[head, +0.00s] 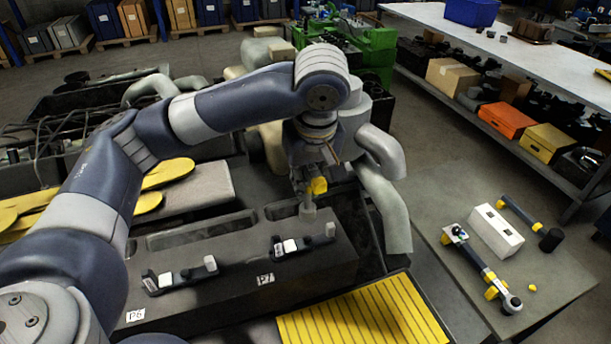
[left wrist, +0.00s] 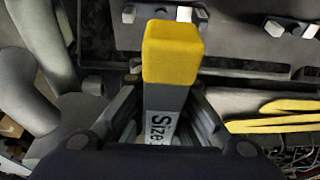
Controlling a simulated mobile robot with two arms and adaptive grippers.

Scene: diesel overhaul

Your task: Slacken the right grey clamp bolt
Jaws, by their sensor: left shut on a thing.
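My left gripper (head: 314,172) is shut on a grey tool with a yellow block end (head: 318,186), above the dark engine block. In the left wrist view the tool (left wrist: 172,52) shows its yellow end and a label reading "Size"; the rest of the label is hidden. A grey cylindrical tip (head: 307,212) hangs below the gripper, apart from the clamp as far as I can tell. The right clamp (head: 305,243), by the P7 label (head: 265,279), has a white block (head: 290,246) and a pale grey end (head: 331,230). The left clamp (head: 185,277) lies by the P6 label (head: 135,315). My right gripper is out of view.
A yellow ribbed mat (head: 365,318) lies at the front. A side table at right holds a large wrench (head: 482,268), a white block (head: 495,230) and a hammer (head: 530,222). Pale curved pipes (head: 385,205) stand close right of the gripper. Yellow flat pieces (head: 165,172) lie behind my arm.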

